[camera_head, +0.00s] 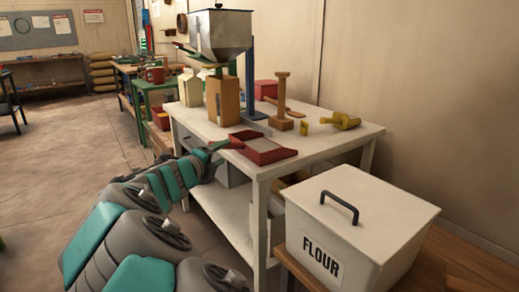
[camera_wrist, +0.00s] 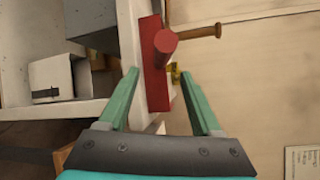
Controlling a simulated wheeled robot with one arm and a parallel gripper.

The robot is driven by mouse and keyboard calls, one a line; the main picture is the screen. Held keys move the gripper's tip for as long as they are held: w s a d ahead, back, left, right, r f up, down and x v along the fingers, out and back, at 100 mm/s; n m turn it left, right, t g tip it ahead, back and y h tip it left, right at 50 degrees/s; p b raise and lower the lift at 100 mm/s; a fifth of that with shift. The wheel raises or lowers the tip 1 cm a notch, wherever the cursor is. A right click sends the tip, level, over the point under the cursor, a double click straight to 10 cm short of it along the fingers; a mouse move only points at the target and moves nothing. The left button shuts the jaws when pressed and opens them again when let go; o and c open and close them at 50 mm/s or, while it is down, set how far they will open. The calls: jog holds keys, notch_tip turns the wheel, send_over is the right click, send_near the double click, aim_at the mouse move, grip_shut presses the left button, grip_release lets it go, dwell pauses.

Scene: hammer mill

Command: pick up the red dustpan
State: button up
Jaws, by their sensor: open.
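The red dustpan (camera_head: 265,150) lies on the front left part of the white table, its handle pointing left past the table edge toward my gripper. Its pan has a greyish inside. My gripper (camera_head: 215,149) is at the handle's end, beside the table's left edge. In the wrist view my gripper (camera_wrist: 160,74) has its two green fingers spread, with nothing held. The red dustpan (camera_wrist: 155,75) shows between and beyond the fingertips, its round handle end facing the camera, a little above the fingertip line. Contact with the fingers cannot be told.
The white table (camera_head: 335,143) also holds a wooden mallet (camera_head: 282,103), a yellow scoop (camera_head: 344,121), a brown bag (camera_head: 222,100) and a metal hopper (camera_head: 220,33). A white flour bin (camera_head: 370,215) stands at the front right. The floor left of the table is clear.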

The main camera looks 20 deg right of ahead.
aim_at(231, 147)
jog(key=x, duration=0.6)
jog(key=shift+w+d, duration=0.15)
jog(key=shift+w, duration=0.15)
grip_shut()
dwell(0.4)
